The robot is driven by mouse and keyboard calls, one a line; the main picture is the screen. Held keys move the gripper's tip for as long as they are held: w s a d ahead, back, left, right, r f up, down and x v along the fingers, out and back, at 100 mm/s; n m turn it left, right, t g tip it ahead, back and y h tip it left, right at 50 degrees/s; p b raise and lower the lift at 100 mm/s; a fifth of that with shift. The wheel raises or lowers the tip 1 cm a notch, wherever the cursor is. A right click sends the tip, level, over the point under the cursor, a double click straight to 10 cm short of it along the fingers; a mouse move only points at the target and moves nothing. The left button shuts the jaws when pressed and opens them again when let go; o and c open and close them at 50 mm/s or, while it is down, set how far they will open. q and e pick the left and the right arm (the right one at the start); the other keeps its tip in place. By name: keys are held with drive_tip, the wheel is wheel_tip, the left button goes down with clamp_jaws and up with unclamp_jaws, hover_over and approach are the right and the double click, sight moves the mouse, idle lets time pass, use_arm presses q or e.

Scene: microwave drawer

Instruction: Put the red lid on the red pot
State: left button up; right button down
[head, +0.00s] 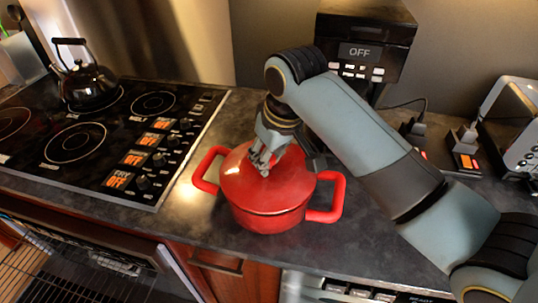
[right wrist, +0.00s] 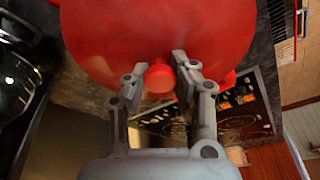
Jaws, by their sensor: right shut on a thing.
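The red pot (head: 262,220) stands on the dark counter with its two loop handles out to the left and right. The round red lid (head: 243,182) is over the pot's opening, roughly lined up with the rim; I cannot tell whether it rests fully on it. My right gripper (head: 263,163) comes down from above and is shut on the lid's knob. In the right wrist view, the red knob (right wrist: 160,77) is between the two fingers, with the lid (right wrist: 150,30) beyond it. The pot's inside is hidden. My left gripper is not in view.
A stovetop (head: 110,125) with a dark kettle (head: 88,82) is to the left of the pot. A black appliance (head: 365,45) marked OFF stands behind. Plugs and a silver toaster-like appliance (head: 515,120) are at the right. The counter's front edge runs close before the pot.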

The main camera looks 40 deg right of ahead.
sight(279, 177)
drive_tip(key=shift+f, duration=0.1)
drive_tip(key=shift+f, duration=0.4)
drive_tip(key=c, duration=1.1)
unclamp_jaws()
drive_tip(key=v, duration=1.3)
drive_tip(key=shift+b, duration=0.4)
